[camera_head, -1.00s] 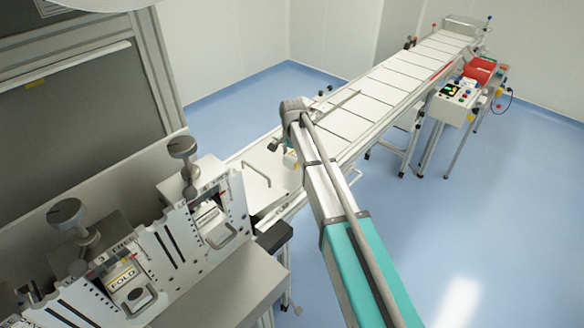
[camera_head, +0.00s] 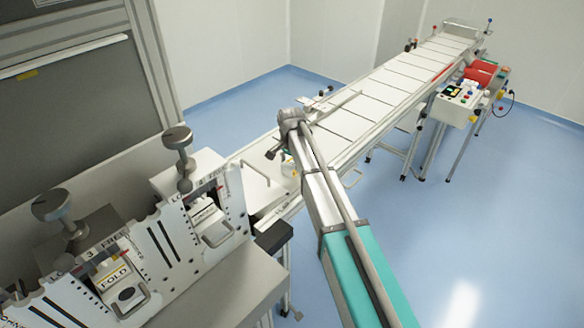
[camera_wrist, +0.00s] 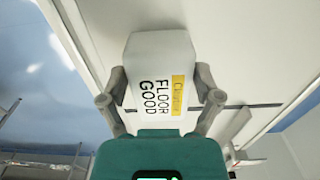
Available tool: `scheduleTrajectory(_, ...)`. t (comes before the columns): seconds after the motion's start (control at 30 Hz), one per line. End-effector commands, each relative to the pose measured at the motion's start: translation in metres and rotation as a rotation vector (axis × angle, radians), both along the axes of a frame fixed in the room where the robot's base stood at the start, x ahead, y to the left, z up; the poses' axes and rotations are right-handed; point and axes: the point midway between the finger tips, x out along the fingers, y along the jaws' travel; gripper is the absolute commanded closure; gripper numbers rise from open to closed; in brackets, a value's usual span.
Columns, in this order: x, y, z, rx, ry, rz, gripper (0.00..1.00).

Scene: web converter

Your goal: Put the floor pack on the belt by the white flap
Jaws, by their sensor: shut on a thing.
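In the wrist view, my gripper (camera_wrist: 160,88) is shut on the floor pack (camera_wrist: 150,55), a white pack with a yellow strip and the words "FLOOR GOOD". Its fingers press on the pack's two sides. A pale surface, seemingly the belt, lies behind the pack; I cannot tell whether they touch. In the head view, the long white belt (camera_head: 385,92) runs from the middle to the far right. My arm reaches over its near part, and the pack cannot be made out clearly there. I cannot tell surely which part is the white flap.
A machine with fold units (camera_head: 115,282) and upright knobs stands at the left. A control box (camera_head: 456,107) and a red part (camera_head: 480,76) stand beside the belt's far right side. Blue floor (camera_head: 500,190) is clear on the right.

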Motion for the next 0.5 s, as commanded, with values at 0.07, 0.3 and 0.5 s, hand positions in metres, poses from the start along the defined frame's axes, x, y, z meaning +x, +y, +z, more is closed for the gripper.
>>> scheduleTrajectory(0.07, 0.0001, -0.0001, -0.0003, 0.000, 0.000, 0.000, 0.75)
scheduleTrajectory(0.3, 0.0002, -0.0001, -0.0002, 0.000, 0.000, 0.000, 0.75)
scheduleTrajectory(0.5, 0.0001, -0.0002, -0.0024, 0.000, 0.000, 0.000, 0.07)
